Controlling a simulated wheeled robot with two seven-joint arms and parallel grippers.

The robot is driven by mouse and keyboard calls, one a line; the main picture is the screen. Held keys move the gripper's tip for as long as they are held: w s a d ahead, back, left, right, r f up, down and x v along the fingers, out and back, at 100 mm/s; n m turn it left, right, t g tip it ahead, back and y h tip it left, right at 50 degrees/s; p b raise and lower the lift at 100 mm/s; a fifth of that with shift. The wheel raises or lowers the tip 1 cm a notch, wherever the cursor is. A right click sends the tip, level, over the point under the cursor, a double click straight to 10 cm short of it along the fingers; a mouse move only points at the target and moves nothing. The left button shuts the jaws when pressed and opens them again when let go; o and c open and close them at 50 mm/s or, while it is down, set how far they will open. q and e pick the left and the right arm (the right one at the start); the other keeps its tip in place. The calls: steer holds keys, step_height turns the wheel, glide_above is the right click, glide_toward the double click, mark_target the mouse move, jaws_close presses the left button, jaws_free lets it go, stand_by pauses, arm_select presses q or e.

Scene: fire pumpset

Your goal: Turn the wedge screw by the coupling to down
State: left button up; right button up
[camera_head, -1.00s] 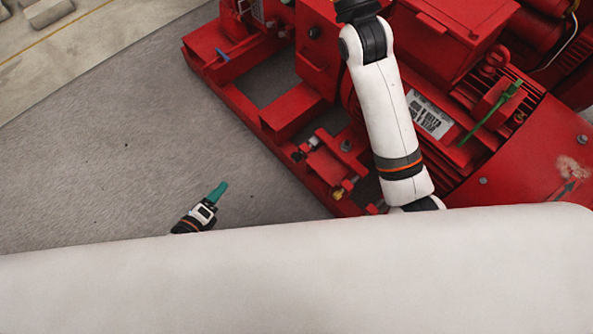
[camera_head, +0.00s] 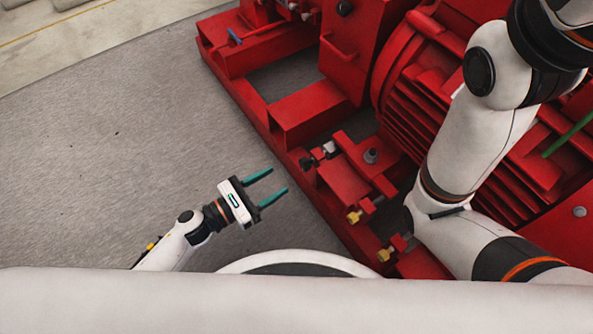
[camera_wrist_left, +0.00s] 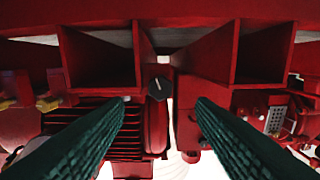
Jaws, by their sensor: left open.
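The wedge screw seems to be the small black knob (camera_head: 306,163) on the near edge of the red base, beside a silver fitting. In the left wrist view the black knob (camera_wrist_left: 158,90) carries a short pale mark and sits ahead, between the two green fingers. My left gripper (camera_head: 280,179) is open and empty. It is a short way left of the knob, apart from it, with its fingers pointing towards the base. In the left wrist view the open fingers (camera_wrist_left: 162,100) reach forward on both sides. My right gripper is out of view.
The red pumpset base (camera_head: 252,104) runs diagonally, with the finned motor (camera_head: 418,105) behind. Brass-tipped bolts (camera_head: 354,216) lie nearer along the base edge. My white right arm covers the right side. Grey floor (camera_head: 120,170) left of the base is clear.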

mark_target(302, 166)
arm_select(q)
steer(key=b+x, duration=0.1)
steer(key=x, duration=0.6)
steer(key=shift+w+d+b, duration=0.1)
steer(key=shift+w+b, duration=0.05)
steer(key=shift+b, duration=0.25)
steer(key=c, duration=1)
